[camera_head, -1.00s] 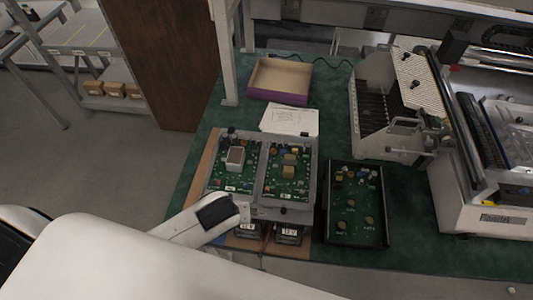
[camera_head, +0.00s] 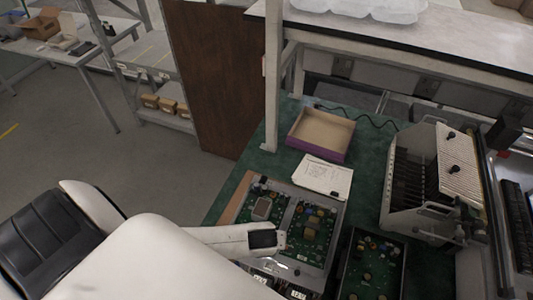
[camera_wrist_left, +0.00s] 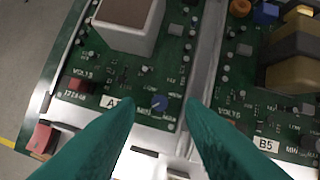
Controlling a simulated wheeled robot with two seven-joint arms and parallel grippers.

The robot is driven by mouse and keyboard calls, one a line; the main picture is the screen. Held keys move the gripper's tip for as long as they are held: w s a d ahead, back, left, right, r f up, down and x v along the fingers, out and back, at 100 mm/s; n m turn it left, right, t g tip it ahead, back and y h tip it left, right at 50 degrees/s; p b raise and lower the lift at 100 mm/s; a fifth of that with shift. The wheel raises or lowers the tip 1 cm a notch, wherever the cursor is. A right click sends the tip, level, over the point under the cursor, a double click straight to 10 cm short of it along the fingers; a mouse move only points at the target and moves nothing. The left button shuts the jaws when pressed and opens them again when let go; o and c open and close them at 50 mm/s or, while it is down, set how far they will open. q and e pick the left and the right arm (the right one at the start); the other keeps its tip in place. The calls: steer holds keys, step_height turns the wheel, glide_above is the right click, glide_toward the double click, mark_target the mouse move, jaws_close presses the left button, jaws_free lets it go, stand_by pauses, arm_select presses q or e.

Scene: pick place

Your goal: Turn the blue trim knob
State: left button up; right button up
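In the head view my left gripper (camera_head: 283,240) is over the lower part of the two-board metal frame. The knob is too small to make out there. My right gripper is not in view.
On the left board stands a white box-shaped part (camera_wrist_left: 129,25); a yellow-black block (camera_wrist_left: 293,60) is on the right board. A separate dark-framed board (camera_head: 370,265) lies to the right. Papers (camera_head: 323,176) and a purple-sided tray (camera_head: 320,134) lie behind. A slotted rack (camera_head: 420,180) stands farther right.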

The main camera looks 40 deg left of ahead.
arm_select(q)
steer(key=shift+x, duration=0.9)
steer(key=shift+f, duration=0.15)
steer(key=shift+c, duration=0.6)
jaws_close()
steer(key=shift+m, duration=0.3)
